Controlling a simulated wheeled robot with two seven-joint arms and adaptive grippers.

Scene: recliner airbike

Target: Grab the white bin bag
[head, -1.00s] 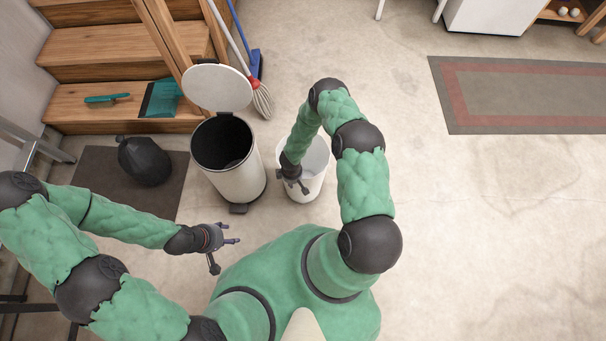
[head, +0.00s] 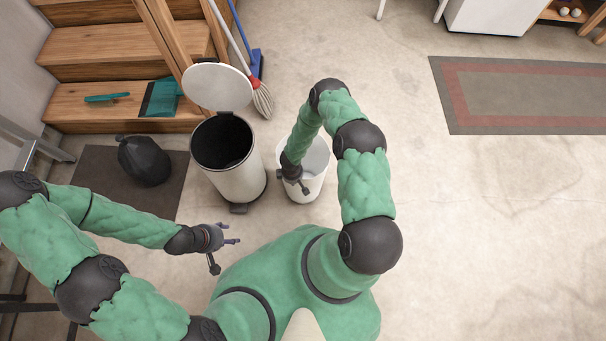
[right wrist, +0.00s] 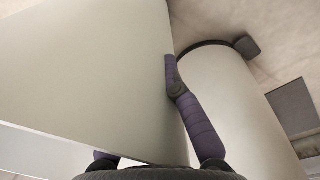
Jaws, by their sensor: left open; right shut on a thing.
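The white bin bag (head: 313,187) looks like an open-topped white tub standing on the floor in the head view, right of the pedal bin. My right gripper (head: 297,186) is at its near left rim and shut on its wall. In the right wrist view the pale wall of the bag (right wrist: 90,70) fills the left side, with one finger in front of its edge and the other mostly hidden. My left gripper (head: 226,254) is open and empty above the floor, left of my body.
A white pedal bin (head: 243,184) with its lid up stands close beside the white bag; its side shows in the right wrist view (right wrist: 225,110). A black tied bag (head: 146,162) sits on a dark mat (head: 98,172). A mop (head: 262,100) leans behind.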

